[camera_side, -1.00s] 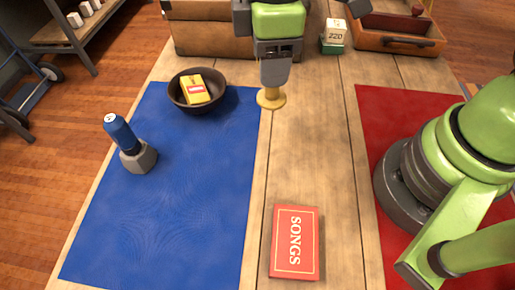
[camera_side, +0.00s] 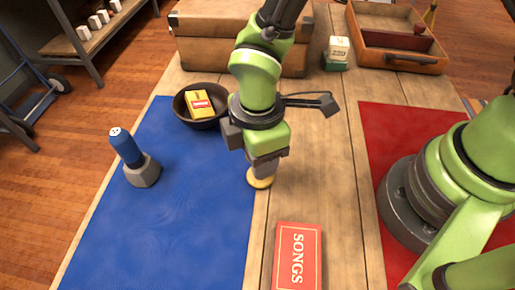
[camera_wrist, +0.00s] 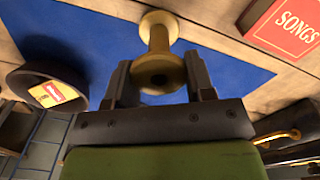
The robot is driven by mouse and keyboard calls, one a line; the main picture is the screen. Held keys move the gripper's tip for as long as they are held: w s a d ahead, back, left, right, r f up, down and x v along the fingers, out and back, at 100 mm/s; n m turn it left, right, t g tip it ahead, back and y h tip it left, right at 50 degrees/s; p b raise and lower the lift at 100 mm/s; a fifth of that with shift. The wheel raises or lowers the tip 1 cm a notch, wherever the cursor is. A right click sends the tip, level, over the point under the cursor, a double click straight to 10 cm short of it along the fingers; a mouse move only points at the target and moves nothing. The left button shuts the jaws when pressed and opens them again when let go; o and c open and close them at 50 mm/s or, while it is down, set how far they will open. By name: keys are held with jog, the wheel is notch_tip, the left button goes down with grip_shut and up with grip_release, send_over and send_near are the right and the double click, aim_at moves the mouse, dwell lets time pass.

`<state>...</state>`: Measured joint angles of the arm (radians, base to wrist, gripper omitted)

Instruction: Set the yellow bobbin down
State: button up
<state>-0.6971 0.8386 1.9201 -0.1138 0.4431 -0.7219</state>
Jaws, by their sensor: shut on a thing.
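The yellow bobbin (camera_wrist: 158,72) is held between the two fingers of my gripper (camera_wrist: 158,85) in the wrist view. In the side view its lower flange (camera_side: 261,180) shows just beneath my gripper (camera_side: 266,167), which hides the rest of it. It is near the right edge of the blue mat (camera_side: 200,230), by the bare wood strip. I cannot tell whether the flange touches the surface.
A red SONGS book (camera_side: 298,256) lies in front on the wood. A dark bowl (camera_side: 182,112) with a yellow box (camera_side: 201,103) stands behind left. A blue-topped spool on a grey hex base (camera_side: 142,172) stands on the mat. A red mat (camera_side: 385,130) lies right.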

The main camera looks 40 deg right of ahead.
jog(key=shift+f, duration=0.15)
jog(key=o, duration=0.9)
notch_tip(320, 180, up, 12)
jog(key=shift+r, duration=0.25)
jog(key=s+d+r+m+t+y, duration=0.2)
jog(key=d+r+m+t, duration=0.1)
jog(key=d+r+m, duration=0.65)
jog(key=shift+s+d+r+m+t, duration=0.65)
jog(key=shift+s+d+m, duration=0.6)
jog(key=shift+m, duration=0.35)
jog(key=shift+s+d+r+m+t, duration=0.5)
jog(key=shift+s+d+m+t, duration=0.25)
jog(key=shift+s+d+m, duration=0.7)
jog(key=shift+s+d+r+m+t, duration=0.65)
jog(key=shift+s+d+m, duration=0.3)
jog(key=shift+m, duration=0.85)
